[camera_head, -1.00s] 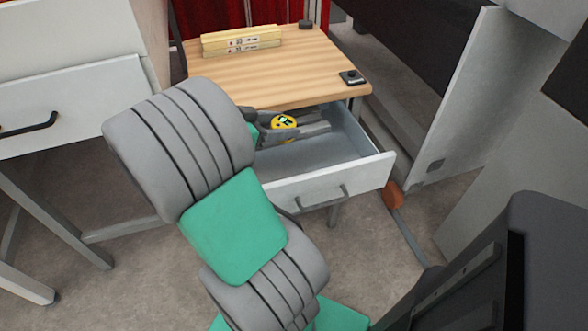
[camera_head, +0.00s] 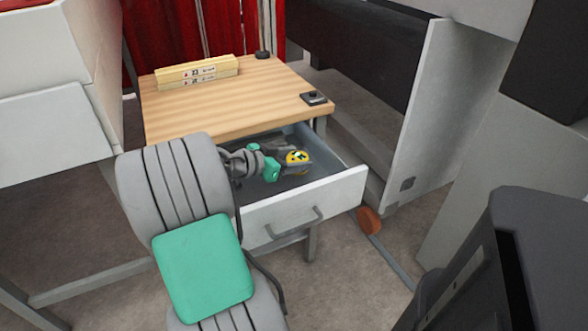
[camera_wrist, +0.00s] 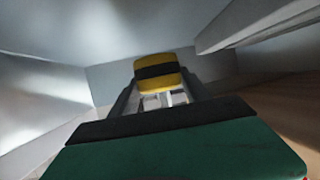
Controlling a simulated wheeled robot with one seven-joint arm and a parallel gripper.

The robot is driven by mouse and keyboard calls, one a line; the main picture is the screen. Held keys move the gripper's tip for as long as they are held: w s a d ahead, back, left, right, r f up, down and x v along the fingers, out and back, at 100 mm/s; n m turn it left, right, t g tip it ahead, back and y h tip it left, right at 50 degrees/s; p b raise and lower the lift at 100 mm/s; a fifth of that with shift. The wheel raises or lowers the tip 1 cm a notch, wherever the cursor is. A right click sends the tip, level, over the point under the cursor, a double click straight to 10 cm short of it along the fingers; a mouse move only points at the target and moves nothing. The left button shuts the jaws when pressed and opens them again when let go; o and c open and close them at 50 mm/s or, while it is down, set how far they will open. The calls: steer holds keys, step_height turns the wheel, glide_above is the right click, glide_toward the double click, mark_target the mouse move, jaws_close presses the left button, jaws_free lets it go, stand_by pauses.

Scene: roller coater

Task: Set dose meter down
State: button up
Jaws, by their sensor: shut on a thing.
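The dose meter (camera_head: 297,156) is a small yellow thing with a dark marking on its face. My gripper (camera_head: 292,164) is shut on it, inside the open drawer (camera_head: 330,188) under the wooden tabletop. In the wrist view the dose meter (camera_wrist: 155,72) shows yellow with a black band, between the two fingers of my gripper (camera_wrist: 158,95). The grey drawer walls surround it there. I cannot tell whether the dose meter touches the drawer floor.
On the wooden tabletop (camera_head: 225,105) lie yellow labelled bars (camera_head: 197,73), a small black device (camera_head: 314,97) and a dark round object (camera_head: 262,54). White drawers (camera_head: 55,130) stand at left. A grey panel (camera_head: 430,110) stands at right, above an orange object (camera_head: 369,220).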

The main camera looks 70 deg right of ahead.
step_height(320, 180, down, 2)
steer(key=shift+w+f, duration=0.1)
steer(key=shift+f, duration=0.1)
steer(key=shift+f+b, duration=0.15)
steer(key=shift+b, duration=0.15)
steer(key=o, duration=1.6)
steer(key=shift+w+a+r+p, duration=0.1)
steer(key=shift+a+r+p, duration=0.05)
steer(key=shift+r+p, duration=0.15)
steer(key=p+v, duration=0.1)
steer(key=v, duration=0.6)
steer(key=shift+a, duration=0.1)
